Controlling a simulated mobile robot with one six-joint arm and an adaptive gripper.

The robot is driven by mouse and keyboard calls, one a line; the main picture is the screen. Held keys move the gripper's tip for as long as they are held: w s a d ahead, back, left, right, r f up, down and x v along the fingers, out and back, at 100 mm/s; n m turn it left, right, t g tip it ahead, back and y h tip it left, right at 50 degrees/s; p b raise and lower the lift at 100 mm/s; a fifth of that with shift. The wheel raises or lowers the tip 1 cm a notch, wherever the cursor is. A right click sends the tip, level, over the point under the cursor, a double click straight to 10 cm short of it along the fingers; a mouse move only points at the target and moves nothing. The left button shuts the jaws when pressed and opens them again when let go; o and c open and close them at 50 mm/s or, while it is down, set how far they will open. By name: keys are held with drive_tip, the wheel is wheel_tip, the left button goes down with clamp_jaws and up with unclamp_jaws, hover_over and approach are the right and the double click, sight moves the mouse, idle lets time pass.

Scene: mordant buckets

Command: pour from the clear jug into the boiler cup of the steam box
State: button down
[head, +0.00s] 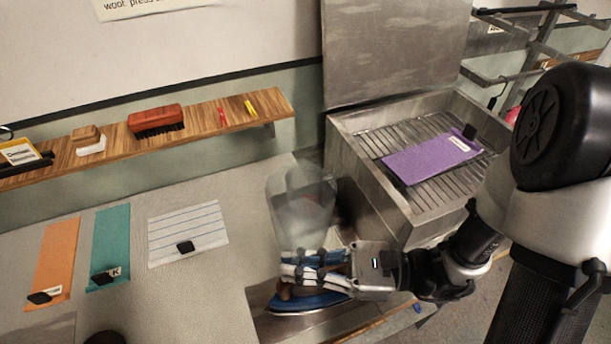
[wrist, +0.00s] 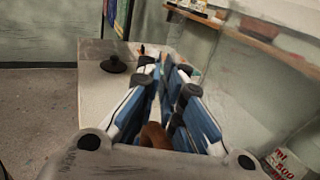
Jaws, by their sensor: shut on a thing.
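The clear jug (head: 285,215) stands out in the head view just above and behind my gripper (head: 300,272), in front of the steam box. In the wrist view the jug fills the right side, with red volume print (wrist: 288,163). A brown curved piece (wrist: 153,136) shows between the blue-and-white fingers. The grey metal steam box (head: 352,130) is to the jug's right, lid raised. I cannot make out its boiler cup clearly.
A blue iron (head: 305,302) sits just below my gripper. A purple cloth (head: 430,158) lies on the steam box's slats. Orange (head: 55,258), teal (head: 110,240) and striped (head: 190,228) cloths lie on the table at left. A wooden shelf (head: 205,118) holds a red brush (head: 155,118).

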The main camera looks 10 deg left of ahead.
sight(316, 220)
drive_tip(key=shift+r+m+p, duration=0.15)
drive_tip(key=shift+m+p, duration=0.15)
drive_tip(key=shift+w+m+p, duration=0.2)
drive_tip(key=shift+m+p, duration=0.15)
drive_tip(key=shift+m, duration=0.15)
drive_tip(key=r+m+p, duration=0.1)
drive_tip(key=r+p, duration=0.1)
drive_tip(key=w+r+m+p, duration=0.1)
drive_tip(key=r+p, duration=0.1)
drive_tip(key=p, duration=0.1)
drive_tip(key=w+r+m+p, duration=0.1)
drive_tip(key=r+p, duration=0.1)
drive_tip(key=p, duration=0.1)
drive_tip(key=shift+a+r+m, duration=0.2)
drive_tip(key=shift+r+m, duration=0.2)
drive_tip(key=shift+w+f, duration=0.2)
drive_tip(key=shift+w, duration=0.1)
drive_tip(key=shift+w+r+m, duration=0.15)
drive_tip(key=shift+w+m, duration=0.15)
drive_tip(key=shift+m, duration=0.2)
drive_tip(key=shift+w+a+r+p, duration=0.1)
drive_tip(key=shift+w+r+p, duration=0.1)
drive_tip(key=shift+w+p, duration=0.3)
drive_tip(key=shift+w+r+m+p, duration=0.15)
drive_tip(key=shift+r+m+p, duration=0.15)
drive_tip(key=shift+m+p, duration=0.4)
drive_tip(key=shift+w+a+r+m, duration=0.1)
drive_tip(key=shift+w+r+m, duration=0.15)
drive_tip(key=shift+m, duration=0.25)
